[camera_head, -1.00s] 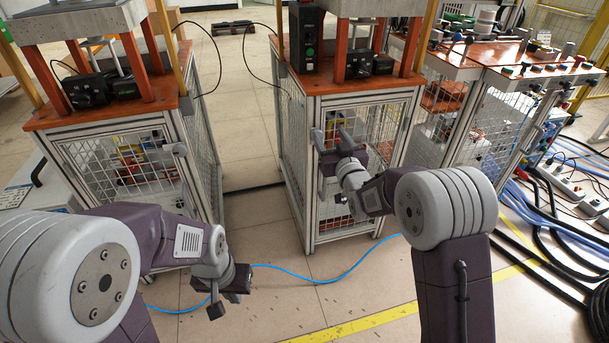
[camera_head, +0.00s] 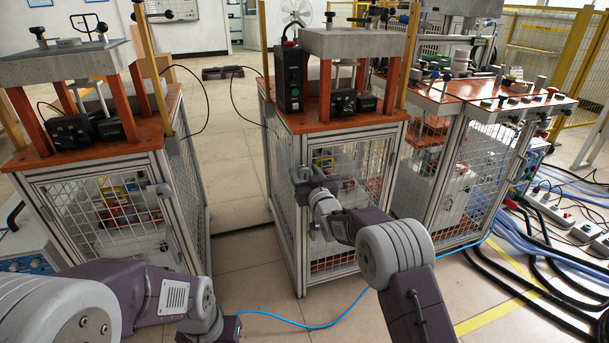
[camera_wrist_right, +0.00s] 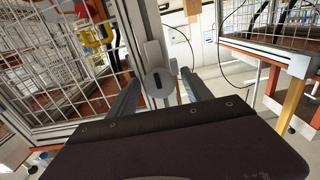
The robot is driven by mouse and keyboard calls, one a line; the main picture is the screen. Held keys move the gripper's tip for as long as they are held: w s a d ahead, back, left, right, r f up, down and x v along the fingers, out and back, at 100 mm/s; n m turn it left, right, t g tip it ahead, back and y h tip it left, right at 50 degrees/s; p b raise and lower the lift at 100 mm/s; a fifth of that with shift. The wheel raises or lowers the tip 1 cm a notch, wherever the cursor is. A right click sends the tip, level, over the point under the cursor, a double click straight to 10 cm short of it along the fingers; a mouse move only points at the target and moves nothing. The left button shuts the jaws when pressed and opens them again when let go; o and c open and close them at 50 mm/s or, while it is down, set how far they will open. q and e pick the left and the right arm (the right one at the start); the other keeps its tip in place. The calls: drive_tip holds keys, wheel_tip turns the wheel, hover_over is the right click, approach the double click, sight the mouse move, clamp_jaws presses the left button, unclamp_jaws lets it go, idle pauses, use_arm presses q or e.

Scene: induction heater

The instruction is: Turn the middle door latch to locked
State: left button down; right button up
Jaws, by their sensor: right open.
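The middle cabinet's mesh door (camera_head: 345,215) is closed, as far as I can see. Its latch (camera_wrist_right: 157,86) is a round grey knob with a dark slot that looks near upright in the right wrist view. My right gripper (camera_wrist_right: 160,92) is open, with one finger on each side of the knob; I cannot tell whether they touch it. In the head view my right gripper (camera_head: 308,176) is at the left post of the door and largely covers the latch. My left gripper (camera_head: 228,328) hangs low at the bottom edge, empty-looking, its jaws unclear.
The left cabinet (camera_head: 95,160) has a similar latch (camera_head: 160,189). A right-hand bench (camera_head: 480,85) stands beside the middle cabinet. A blue cable (camera_head: 300,324) lies on the floor in front. Floor between the left and middle cabinets is free.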

drive_tip(key=shift+c, duration=0.4)
clamp_jaws()
drive_tip(key=n, duration=0.4)
drive_tip(key=shift+a+n, duration=0.1)
drive_tip(key=shift+n, duration=0.3)
drive_tip(key=n+b, duration=0.1)
drive_tip(key=n, duration=0.3)
drive_tip(key=shift+a+n, duration=0.1)
drive_tip(key=shift+n, duration=0.2)
drive_tip(key=n, duration=0.4)
drive_tip(key=shift+f+b, duration=0.15)
drive_tip(key=shift+b, duration=0.15)
drive_tip(key=shift+n+b, duration=0.3)
drive_tip(key=shift+n, duration=1.9)
drive_tip(key=shift+f, duration=0.1)
